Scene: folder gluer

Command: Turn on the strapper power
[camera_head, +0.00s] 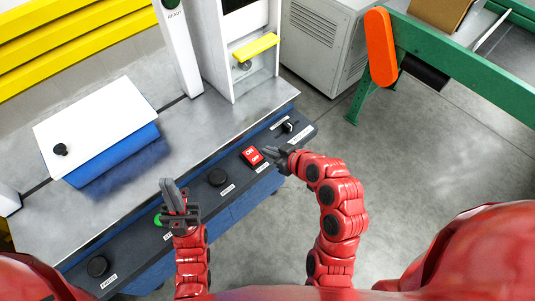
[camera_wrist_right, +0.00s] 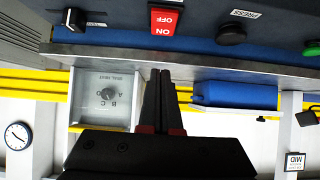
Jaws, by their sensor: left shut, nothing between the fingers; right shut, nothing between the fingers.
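The red ON/OFF switch (camera_head: 251,156) sits on the dark control panel (camera_head: 200,205) along the table's front edge. It also shows upside down in the right wrist view (camera_wrist_right: 166,22). My right gripper (camera_head: 270,153) is shut and empty, its fingertips just right of the switch. In the right wrist view its fingers (camera_wrist_right: 160,75) point towards the switch, with a gap in the picture; I cannot tell the height between them. My left gripper (camera_head: 171,186) is shut and empty above the panel's left part, partly covering a green button (camera_head: 159,220).
A black selector (camera_head: 288,127) is right of the switch. Black round buttons (camera_head: 217,177) are on its left. A blue block with a white top (camera_head: 95,125) lies on the metal table. A green-framed conveyor (camera_head: 470,70) with an orange guard (camera_head: 380,46) stands right. The front floor is clear.

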